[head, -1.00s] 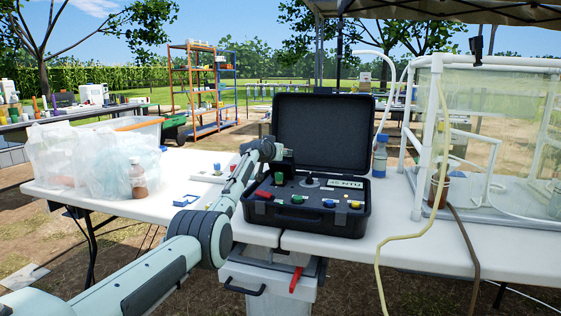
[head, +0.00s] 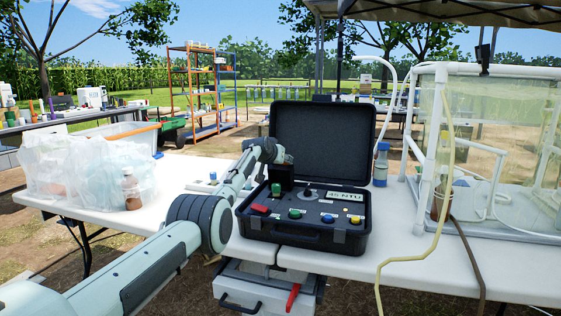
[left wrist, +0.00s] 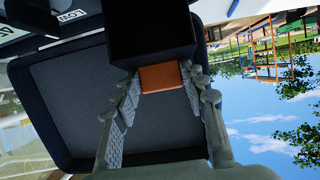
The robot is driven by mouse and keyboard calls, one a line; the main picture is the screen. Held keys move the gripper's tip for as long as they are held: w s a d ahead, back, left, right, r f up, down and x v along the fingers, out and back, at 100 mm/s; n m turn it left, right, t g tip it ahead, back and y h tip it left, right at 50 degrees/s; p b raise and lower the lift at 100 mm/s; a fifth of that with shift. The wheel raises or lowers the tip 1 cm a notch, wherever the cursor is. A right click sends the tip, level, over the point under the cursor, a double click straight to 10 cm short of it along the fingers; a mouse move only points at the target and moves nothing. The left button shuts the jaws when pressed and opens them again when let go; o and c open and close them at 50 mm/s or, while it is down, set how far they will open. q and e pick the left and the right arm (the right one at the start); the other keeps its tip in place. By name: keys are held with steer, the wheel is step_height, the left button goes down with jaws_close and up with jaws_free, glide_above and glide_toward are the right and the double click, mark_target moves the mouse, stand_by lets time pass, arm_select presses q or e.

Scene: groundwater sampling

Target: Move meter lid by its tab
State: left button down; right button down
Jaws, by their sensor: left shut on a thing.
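The meter is a black case (head: 300,237) on the white table, its big padded cover (head: 322,140) standing open behind the panel. My left gripper (head: 284,158) is over the panel's back left part. A small dark block-like lid (head: 280,177) is just below it; it also shows in the left wrist view (left wrist: 150,30). In the left wrist view an orange tab (left wrist: 162,77) on the lid's edge lies between the fingers of my left gripper (left wrist: 160,80), which are shut on it. Whether the lid touches the panel is hidden. My right gripper is not in view.
The panel carries coloured knobs, a round socket (head: 308,195) and a display (head: 345,192). A clear bag (head: 95,172) and brown bottle (head: 131,190) are at left. A white pipe frame with hoses (head: 436,120) is at right.

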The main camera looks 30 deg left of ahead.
arm_select(q)
steer(key=shift+a+r, duration=0.15)
steer(key=shift+r, duration=0.55)
steer(key=c, duration=1.2)
jaws_free()
steer(key=shift+o, duration=1.4)
steer(key=shift+r, duration=0.15)
steer(key=shift+o, duration=0.4)
steer(key=shift+s, duration=0.1)
steer(key=shift+f, duration=0.4)
steer(key=shift+s, duration=0.15)
steer(key=v, duration=1.1)
steer(key=shift+s, duration=0.3)
steer(key=shift+r, duration=0.1)
